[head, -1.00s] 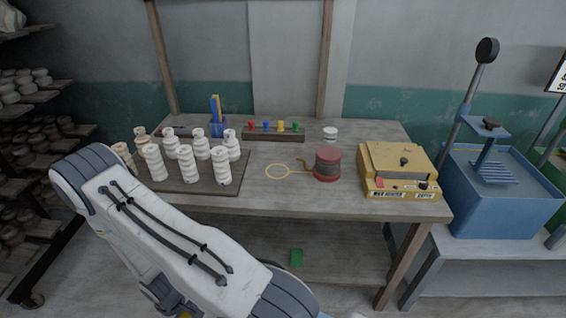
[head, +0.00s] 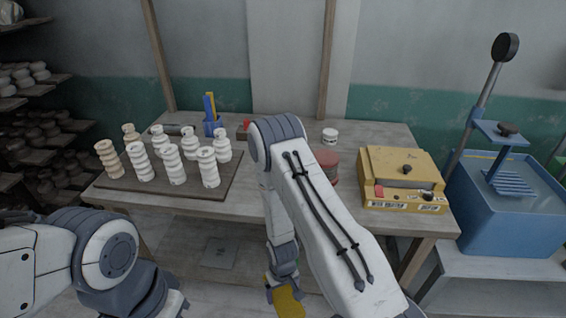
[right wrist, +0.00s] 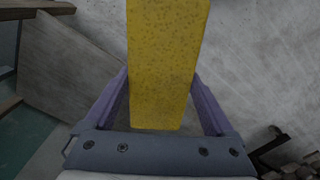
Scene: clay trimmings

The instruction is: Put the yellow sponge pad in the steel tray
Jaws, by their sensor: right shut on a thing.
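The yellow sponge pad (head: 289,303) shows at the bottom of the head view, below and in front of the table. My right gripper (head: 280,290) is shut on it. In the right wrist view the sponge pad (right wrist: 164,50) stands lengthwise between the two purple fingers of my right gripper (right wrist: 160,78), its far end cut off by the frame. My left arm comes in at lower left of the head view, but its fingers are out of sight. I cannot make out a steel tray in either view.
The wooden table (head: 400,222) bears a board (head: 225,190) with several pale turned pieces, a red spool (head: 327,165), a white jar (head: 330,135) and a yellow box (head: 402,175). A blue basin (head: 510,215) stands at right. A grey square plate (head: 220,252) shows below the tabletop.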

